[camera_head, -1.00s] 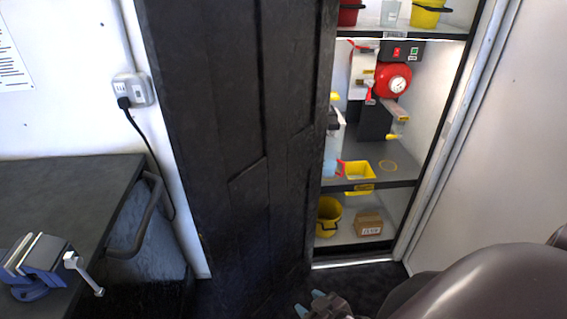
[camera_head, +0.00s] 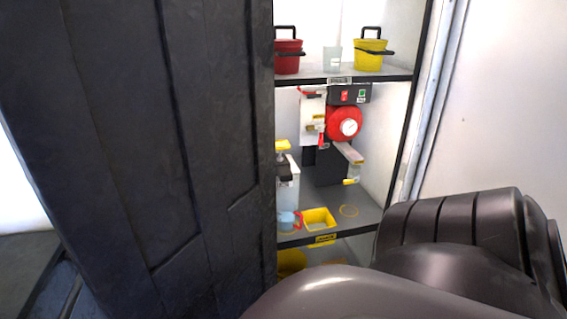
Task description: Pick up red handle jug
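The jug with the red handle (camera_head: 287,221) is a small, pale, translucent vessel on the middle shelf of the cabinet. It stands at the shelf's left front, just left of a yellow tray (camera_head: 319,219). Its red handle is on its right side, toward the tray. The dark door edge is close to its left. One of my arms fills the lower right of the view, below and in front of the shelf. Neither of my grippers shows, and nothing touches the jug.
A large dark door panel (camera_head: 165,150) covers the left and centre. The upper shelf holds a red bucket (camera_head: 288,59), a clear beaker (camera_head: 332,59) and a yellow bucket (camera_head: 369,57). A red round device (camera_head: 342,124) is at the back. A white wall (camera_head: 490,110) bounds the right.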

